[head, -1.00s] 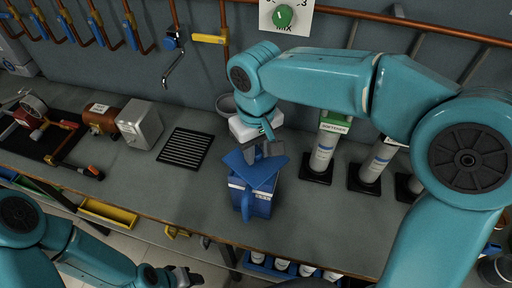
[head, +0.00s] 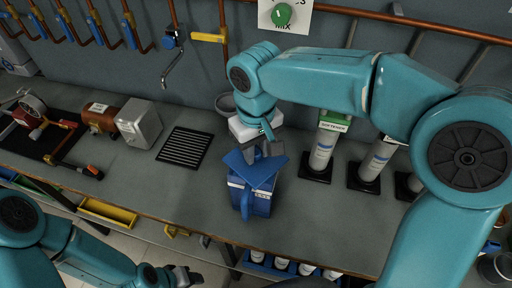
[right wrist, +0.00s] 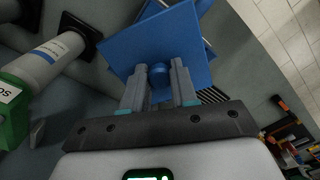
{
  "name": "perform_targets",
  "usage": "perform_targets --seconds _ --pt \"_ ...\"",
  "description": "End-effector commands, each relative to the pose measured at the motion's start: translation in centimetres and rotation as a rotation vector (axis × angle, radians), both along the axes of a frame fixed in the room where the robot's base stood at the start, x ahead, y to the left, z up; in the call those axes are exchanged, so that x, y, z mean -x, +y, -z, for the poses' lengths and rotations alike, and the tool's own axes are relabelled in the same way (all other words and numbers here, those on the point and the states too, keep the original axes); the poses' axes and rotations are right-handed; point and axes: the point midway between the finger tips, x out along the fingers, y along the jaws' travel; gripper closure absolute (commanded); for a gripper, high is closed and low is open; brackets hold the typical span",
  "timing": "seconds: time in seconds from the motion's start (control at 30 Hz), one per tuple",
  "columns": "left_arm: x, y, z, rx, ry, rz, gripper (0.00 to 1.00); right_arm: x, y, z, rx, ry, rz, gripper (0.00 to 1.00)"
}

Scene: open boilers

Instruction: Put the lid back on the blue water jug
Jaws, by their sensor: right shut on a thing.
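The blue jug (head: 262,205) stands upright on the bench near its front edge, its handle facing the front. The blue lid (head: 246,171), a flat square plate, is over the jug's top, turned askew so its corners stick out past the jug. My right gripper (head: 265,149) is above it. In the right wrist view the gripper (right wrist: 161,77) is shut on the lid's round knob (right wrist: 160,72), and the lid (right wrist: 125,42) hides most of the jug. I cannot tell whether lid and jug touch. My left gripper (head: 188,277) is low at the front, its jaws unclear.
Grey-white cylinders, one with a green label (head: 335,122), stand on black bases right of the jug. A black slotted grate (head: 185,147) lies to the left, with a motor (head: 103,117) beyond. The bench between grate and jug is clear.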

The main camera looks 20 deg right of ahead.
Motion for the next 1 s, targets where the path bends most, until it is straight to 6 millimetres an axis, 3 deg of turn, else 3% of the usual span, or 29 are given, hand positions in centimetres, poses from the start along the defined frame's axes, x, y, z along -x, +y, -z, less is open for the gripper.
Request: perform_targets --seconds 0.47,0.5,0.57,0.77,0.87,1.0 --pt "0.00 0.01 -0.10 0.000 0.000 0.000 0.52 0.00 0.04 0.02 0.000 0.000 0.000 1.00" --pt "0.01 0.00 -0.10 0.000 0.000 0.000 0.52 0.00 0.04 0.02 0.000 0.000 0.000 0.59" --pt "0.01 0.00 -0.10 0.000 0.000 0.000 0.52 0.00 0.04 0.02 0.000 0.000 0.000 0.43" --pt "0.01 0.00 -0.10 0.000 0.000 0.000 0.52 0.00 0.04 0.01 0.000 0.000 0.000 0.43" --pt "0.00 0.00 -0.11 0.000 0.000 0.000 0.52 0.00 0.04 0.02 0.000 0.000 0.000 0.17" --pt "0.00 0.01 -0.10 0.000 0.000 0.000 0.52 0.00 0.04 0.02 0.000 0.000 0.000 0.17"
